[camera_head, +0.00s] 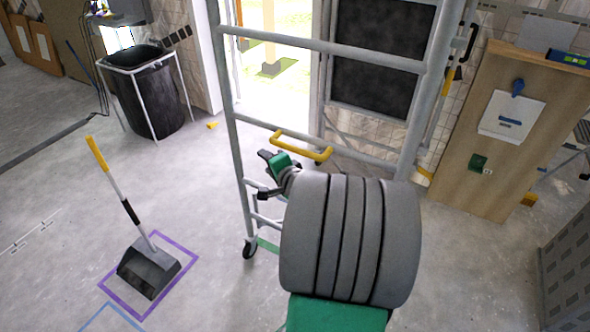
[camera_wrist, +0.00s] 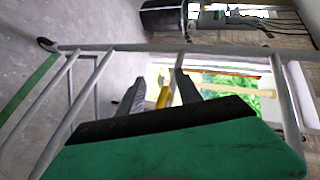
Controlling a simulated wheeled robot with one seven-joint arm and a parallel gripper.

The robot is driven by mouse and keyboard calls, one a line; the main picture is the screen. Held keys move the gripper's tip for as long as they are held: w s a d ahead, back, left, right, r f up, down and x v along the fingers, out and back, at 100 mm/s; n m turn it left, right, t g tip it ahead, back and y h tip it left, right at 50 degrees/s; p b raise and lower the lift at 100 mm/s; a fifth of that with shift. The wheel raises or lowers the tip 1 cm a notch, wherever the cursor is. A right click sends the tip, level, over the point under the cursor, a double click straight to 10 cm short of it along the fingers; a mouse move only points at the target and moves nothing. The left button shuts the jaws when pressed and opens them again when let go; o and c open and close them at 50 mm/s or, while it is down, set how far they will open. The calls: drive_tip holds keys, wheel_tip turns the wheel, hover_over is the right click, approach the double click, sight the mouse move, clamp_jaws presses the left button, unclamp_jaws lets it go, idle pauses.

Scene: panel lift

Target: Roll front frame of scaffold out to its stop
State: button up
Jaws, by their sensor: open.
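The scaffold's front frame (camera_head: 238,150) is a grey tube ladder frame standing upright, with a black caster at its lower left foot. A yellow handle (camera_head: 318,154) sits on one of its rungs. My gripper (camera_head: 264,174) is open, just below and left of the handle in the head view. In the wrist view the frame (camera_wrist: 120,48) crosses the picture, and the yellow handle (camera_wrist: 164,97) shows between the two dark fingers of my gripper (camera_wrist: 158,92). I cannot tell whether the fingers touch it. My arm hides the frame's lower right part.
A long-handled dustpan (camera_head: 148,268) stands inside a purple floor outline at left. A black bin (camera_head: 152,100) in a white stand is behind. A wooden board (camera_head: 500,150) with a switch box stands at right, and a grey perforated cabinet (camera_head: 568,265) at lower right. The left floor is largely clear.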

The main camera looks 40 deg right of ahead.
sight(296, 152)
drive_tip(key=s+d+m+h, duration=0.1)
drive_tip(key=d+m, duration=0.1)
drive_tip(key=d, duration=0.1)
drive_tip(key=s+d+f+m+h, duration=0.1)
drive_tip(key=d+m, duration=0.1)
drive_tip(key=d, duration=0.1)
drive_tip(key=s+d+f+m+t+h+b, duration=0.1)
drive_tip(key=s+d+m+h, duration=0.1)
drive_tip(key=d, duration=0.1)
drive_tip(key=shift+f+m, duration=0.2)
drive_tip(key=shift+m, duration=0.1)
drive_tip(key=x, duration=0.7)
drive_tip(key=shift+w+a+r+p, duration=0.15)
drive_tip(key=shift+w+p, duration=0.1)
drive_tip(key=shift+p, duration=0.15)
drive_tip(key=shift+c, duration=0.3)
clamp_jaws()
